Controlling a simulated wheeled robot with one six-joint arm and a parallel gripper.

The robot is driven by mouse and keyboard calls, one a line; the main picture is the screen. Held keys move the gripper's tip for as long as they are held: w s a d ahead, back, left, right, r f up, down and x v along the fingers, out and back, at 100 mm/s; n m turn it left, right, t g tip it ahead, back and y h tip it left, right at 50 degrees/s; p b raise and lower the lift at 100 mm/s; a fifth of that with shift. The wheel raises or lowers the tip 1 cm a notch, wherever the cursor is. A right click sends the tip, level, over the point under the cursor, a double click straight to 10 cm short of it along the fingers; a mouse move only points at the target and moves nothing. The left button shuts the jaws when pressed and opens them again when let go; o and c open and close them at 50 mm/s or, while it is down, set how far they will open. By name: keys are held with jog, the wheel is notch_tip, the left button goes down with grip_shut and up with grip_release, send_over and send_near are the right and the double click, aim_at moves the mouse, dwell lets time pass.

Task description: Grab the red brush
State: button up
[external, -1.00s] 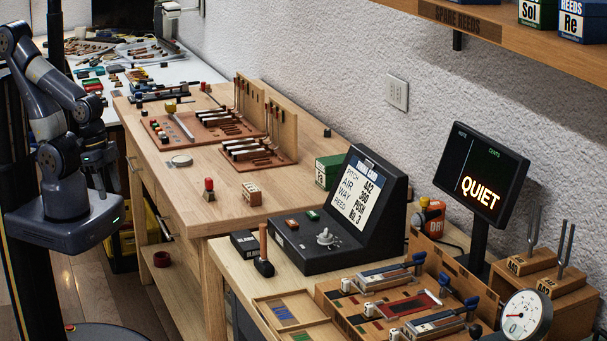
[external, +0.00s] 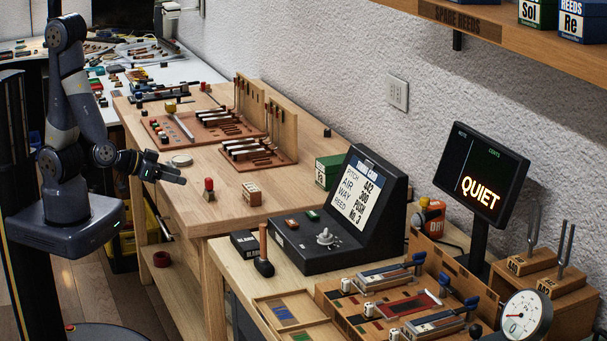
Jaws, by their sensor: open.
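A small upright object with a red top (external: 209,184) stands near the front edge of the wooden bench, left of a small block with dots. It may be the red brush, but it is too small to tell. My gripper (external: 178,175) is open and empty. It points right, over the front edge of the bench, a little up and left of the red-topped object in the picture, and appears apart from it. No other clear red brush shows.
The wooden bench (external: 215,208) carries two brown trays (external: 262,160) of parts with upright racks, a pale disc (external: 180,160) and a dotted block (external: 252,194). A black console (external: 320,240) stands on the nearer bench. Bare wood surrounds the red-topped object.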

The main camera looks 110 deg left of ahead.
aim_at(205, 182)
jog(key=shift+s+a+y, duration=0.2)
jog(key=shift+a+y, duration=0.3)
jog(key=shift+a, duration=0.1)
jog(key=shift+w+a+f, duration=0.15)
jog(key=shift+w+a, duration=0.05)
jog(key=shift+a, duration=0.1)
jog(key=shift+b+x, duration=0.55)
jog(key=shift+x, duration=1.8)
jog(key=shift+f+x, duration=0.2)
jog(key=shift+x, duration=2.35)
jog(key=shift+d, duration=0.1)
jog(key=c, duration=1.1)
